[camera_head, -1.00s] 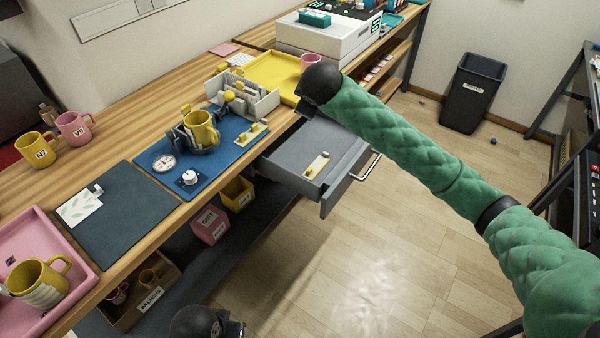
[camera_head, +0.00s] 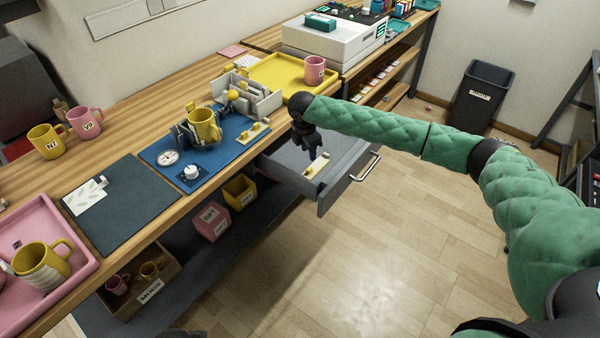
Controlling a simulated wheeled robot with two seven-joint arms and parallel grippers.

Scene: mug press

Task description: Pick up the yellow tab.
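A small yellow tab (camera_head: 310,171) sits on a pale plate (camera_head: 319,163) inside the open grey drawer (camera_head: 335,178). My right gripper (camera_head: 313,154) points down into the drawer, just above the far end of that plate. Its dark fingers are small in the head view, so I cannot tell how far apart they are, and no held object shows. A similar pale plate with a yellow piece (camera_head: 254,131) lies on the blue mat (camera_head: 222,158). My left gripper does not show clearly; only a dark sliver appears at the bottom edge.
A yellow mug (camera_head: 203,125) stands in a dark holder on the blue mat. A yellow tray (camera_head: 270,75) with a pink mug (camera_head: 315,70) is behind. The drawer's front and handle (camera_head: 365,168) stick out over clear floor.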

